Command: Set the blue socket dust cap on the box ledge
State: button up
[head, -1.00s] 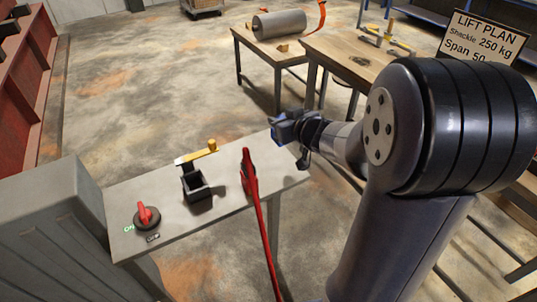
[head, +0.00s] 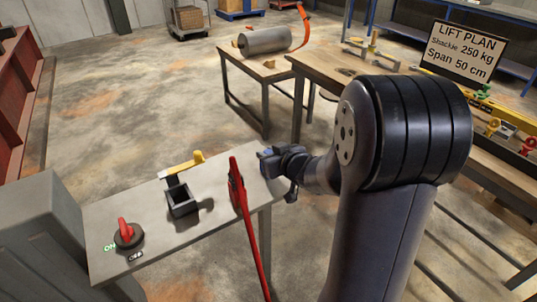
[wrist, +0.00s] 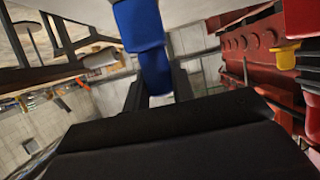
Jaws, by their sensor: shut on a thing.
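My gripper (head: 268,160) is at the far right end of the grey box ledge (head: 150,213) in the head view, and appears above it; the exact height is unclear. It is shut on the blue socket dust cap, of which only a small blue part shows there. In the wrist view the blue cap (wrist: 143,35) is at the top centre, held between the dark jaws, with its lower part narrower. The ledge runs right from a grey cabinet (head: 40,235) and has bare surface between its fittings.
Wooden tables (head: 262,72) stand behind.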

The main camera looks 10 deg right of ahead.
jog(key=o, duration=1)
jog(key=shift+f, duration=0.1)
jog(key=shift+p+v, duration=1.7)
jog(key=shift+v, duration=4.4)
jog(key=shift+w, duration=0.1)
